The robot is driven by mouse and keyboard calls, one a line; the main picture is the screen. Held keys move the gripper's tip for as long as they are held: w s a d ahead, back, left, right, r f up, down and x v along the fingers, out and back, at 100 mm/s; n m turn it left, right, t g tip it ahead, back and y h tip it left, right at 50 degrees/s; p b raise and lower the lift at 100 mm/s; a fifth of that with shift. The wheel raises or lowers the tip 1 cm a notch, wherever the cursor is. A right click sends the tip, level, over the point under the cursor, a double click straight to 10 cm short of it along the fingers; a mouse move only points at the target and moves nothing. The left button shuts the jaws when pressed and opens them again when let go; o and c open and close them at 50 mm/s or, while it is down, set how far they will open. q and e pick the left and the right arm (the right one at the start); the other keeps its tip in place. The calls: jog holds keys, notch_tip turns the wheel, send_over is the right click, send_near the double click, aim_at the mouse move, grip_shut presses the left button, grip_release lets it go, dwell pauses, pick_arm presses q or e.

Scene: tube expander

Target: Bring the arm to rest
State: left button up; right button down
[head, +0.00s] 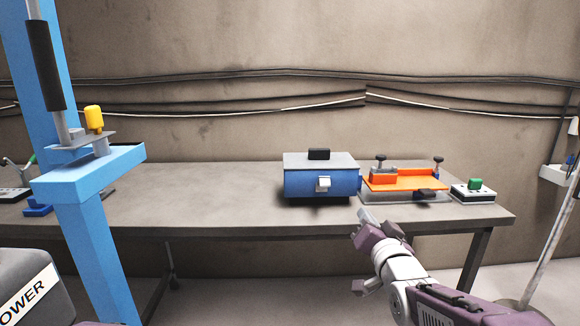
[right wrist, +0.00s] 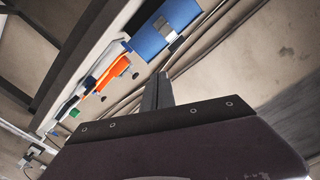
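My right arm comes in from the lower right in the head view. Its gripper (head: 364,216) is in front of the workbench's front edge, apart from the things on the bench. In the right wrist view the two dark fingers (right wrist: 164,90) lie side by side with no gap and nothing between them. My left gripper is not in view.
The grey workbench (head: 222,200) carries a blue box (head: 305,183), an orange fixture (head: 408,181) and a small box with a green button (head: 474,190). A blue post machine (head: 90,175) stands at left. The bench left of the blue box is mostly clear.

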notch_tip(320, 180, up, 6)
jog(key=s+f+g+p, duration=0.1)
jog(key=g+p, duration=0.2)
jog(key=p, duration=1)
pick_arm(q)
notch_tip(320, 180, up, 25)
jog(key=p, duration=1)
pick_arm(e)
jog(key=s+f+n+g, duration=0.1)
jog(key=s+f+g, duration=0.3)
jog(key=s, duration=0.4)
jog(key=s+f+n+g, duration=0.2)
jog(key=s+f+g, duration=0.2)
jog(key=s, duration=0.4)
jog(key=s+f+n+g, duration=0.2)
jog(key=s+f+g, duration=0.2)
jog(key=s, duration=0.4)
jog(key=shift+s+g, duration=0.15)
jog(key=shift+g, duration=0.65)
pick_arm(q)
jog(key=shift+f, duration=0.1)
pick_arm(e)
jog(key=shift+d, duration=0.1)
